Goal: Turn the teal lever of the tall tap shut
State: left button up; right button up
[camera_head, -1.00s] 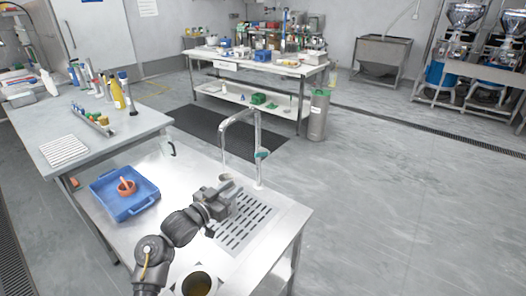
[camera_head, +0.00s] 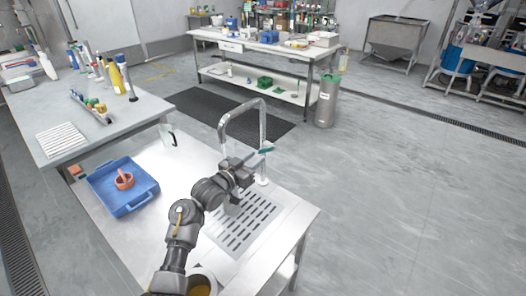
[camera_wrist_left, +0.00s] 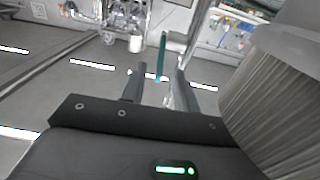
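The tall tap (camera_head: 222,130) is a chrome arch standing at the far edge of the steel sink table. Its teal lever (camera_head: 266,150) sticks out on the right side of its column. My left gripper (camera_head: 254,167) is at the tap, just below and left of the lever. In the left wrist view the teal lever (camera_wrist_left: 161,57) stands upright in the picture between the two spread fingers of my left gripper (camera_wrist_left: 158,84). The gripper is open, with a gap showing on both sides of the lever. I cannot tell whether a finger touches it. My right gripper is not in view.
A slotted drain plate (camera_head: 245,222) lies under my left arm. A large pale ribbed surface (camera_wrist_left: 280,95) fills the right of the wrist view.

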aim_at(263, 152)
pick_arm(q)
jog(key=x, duration=0.5)
grip_shut()
dwell(0.3)
